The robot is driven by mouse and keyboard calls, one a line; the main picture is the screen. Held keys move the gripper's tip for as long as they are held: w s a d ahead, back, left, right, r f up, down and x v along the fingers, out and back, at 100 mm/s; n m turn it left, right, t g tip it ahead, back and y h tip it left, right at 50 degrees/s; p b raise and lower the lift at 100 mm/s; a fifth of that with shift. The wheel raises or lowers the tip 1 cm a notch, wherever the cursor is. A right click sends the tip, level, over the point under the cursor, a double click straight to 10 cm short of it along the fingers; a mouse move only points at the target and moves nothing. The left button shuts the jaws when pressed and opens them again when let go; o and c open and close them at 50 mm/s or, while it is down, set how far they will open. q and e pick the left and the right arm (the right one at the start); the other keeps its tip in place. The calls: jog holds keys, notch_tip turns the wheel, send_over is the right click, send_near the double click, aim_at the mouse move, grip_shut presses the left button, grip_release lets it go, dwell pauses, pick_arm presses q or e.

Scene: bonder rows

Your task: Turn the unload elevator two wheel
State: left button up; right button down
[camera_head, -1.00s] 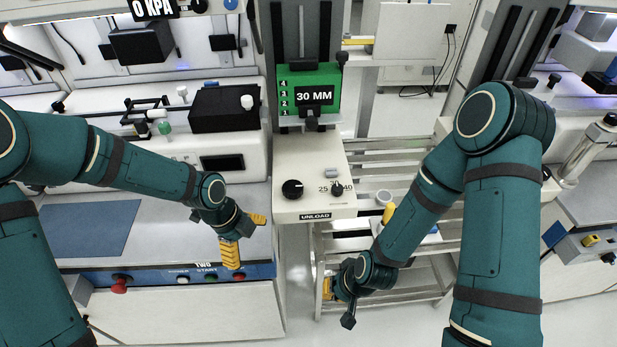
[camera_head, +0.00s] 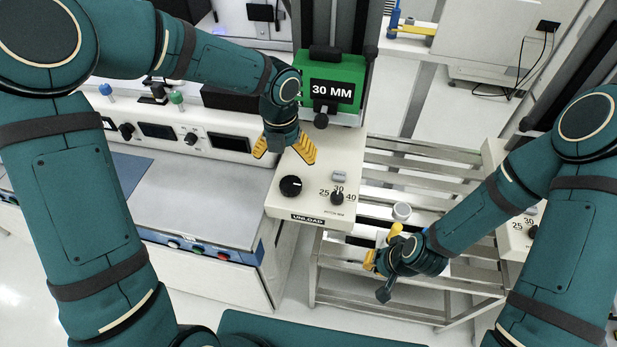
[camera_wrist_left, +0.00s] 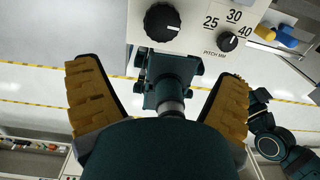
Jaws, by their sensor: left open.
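The unload elevator's cream control box (camera_head: 325,170) stands mid-picture, labelled UNLOAD on its front edge. A round black knob (camera_head: 291,186) sits on its top left; it also shows in the left wrist view (camera_wrist_left: 162,21). A smaller black pitch selector (camera_head: 337,198), marked 25, 30 and 40, is to its right and shows in the left wrist view (camera_wrist_left: 227,42). My left gripper (camera_head: 283,150) is open and empty, its yellow fingers spread, just behind the black knob in the head view. My right gripper (camera_head: 380,255) is low over the rack; its fingers are partly hidden.
A green display (camera_head: 332,88) reading 30 MM stands behind the box. Another dial panel (camera_head: 520,235) is at far right. A grey bench (camera_head: 195,205) lies left.

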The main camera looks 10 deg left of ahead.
aim_at(290, 184)
pick_arm(q)
jog(key=shift+m, duration=0.3)
jog(key=f+b, duration=0.1)
jog(key=f, duration=0.3)
jog(key=f+b, duration=0.1)
jog(key=f, duration=0.8)
jog(key=shift+w+d+b, duration=0.15)
jog(key=shift+w+b, duration=0.2)
jog(key=shift+b, duration=0.05)
pick_arm(e)
jog(key=f, duration=0.2)
jog(key=shift+s+d+f, duration=0.15)
jog(key=shift+d+f, duration=0.15)
jog(key=shift+f, duration=0.05)
pick_arm(q)
jog(key=c, duration=1.2)
